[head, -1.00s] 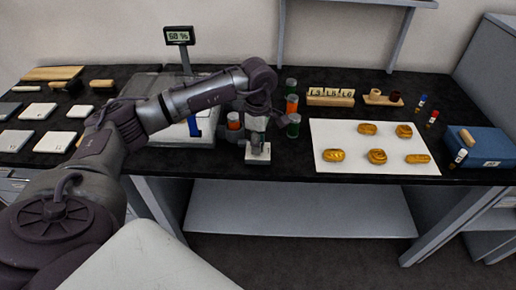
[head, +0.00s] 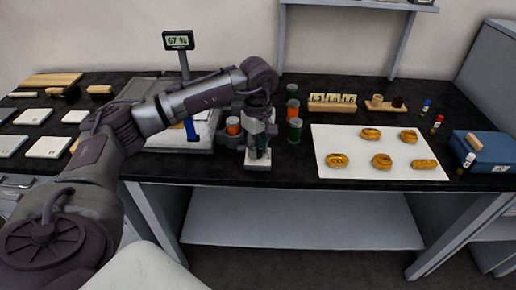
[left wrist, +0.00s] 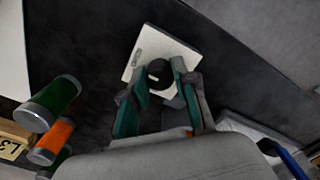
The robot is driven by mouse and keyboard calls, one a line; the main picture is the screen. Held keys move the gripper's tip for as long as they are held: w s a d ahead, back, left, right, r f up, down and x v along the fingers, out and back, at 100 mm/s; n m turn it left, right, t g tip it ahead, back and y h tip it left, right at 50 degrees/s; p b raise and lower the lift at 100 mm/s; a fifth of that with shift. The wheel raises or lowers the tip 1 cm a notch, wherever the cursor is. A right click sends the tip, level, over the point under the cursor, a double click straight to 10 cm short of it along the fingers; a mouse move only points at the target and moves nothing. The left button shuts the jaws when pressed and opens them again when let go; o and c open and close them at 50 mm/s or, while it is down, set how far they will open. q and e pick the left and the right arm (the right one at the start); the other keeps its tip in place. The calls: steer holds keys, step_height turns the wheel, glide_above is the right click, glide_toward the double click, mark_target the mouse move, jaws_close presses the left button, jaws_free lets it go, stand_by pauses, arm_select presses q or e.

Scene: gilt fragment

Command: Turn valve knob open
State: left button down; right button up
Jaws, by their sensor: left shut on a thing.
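The dark round valve knob (left wrist: 159,69) stands on a small white base plate (left wrist: 151,47) in the left wrist view. My left gripper (left wrist: 160,80) has one green-padded finger on each side of the knob and is shut on it. In the head view the left gripper (head: 258,146) points down at the white base plate (head: 257,164) near the front edge of the bench. There the gripper hides the knob. My right gripper is not in view.
A display (head: 179,40) reading about 67 % stands behind a clear chamber with a blue handle (head: 191,130). Green and orange canisters (head: 294,130) stand close right of the gripper. A white sheet (head: 337,141) with several gold pieces lies farther right. Pale tiles (head: 47,147) lie left.

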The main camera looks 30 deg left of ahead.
mark_target(258, 149)
arm_select(q)
steer(key=shift+r, duration=0.1)
steer(key=c, duration=0.9)
jaws_free()
step_height(258, 149, up, 12)
steer(key=shift+f, duration=0.1)
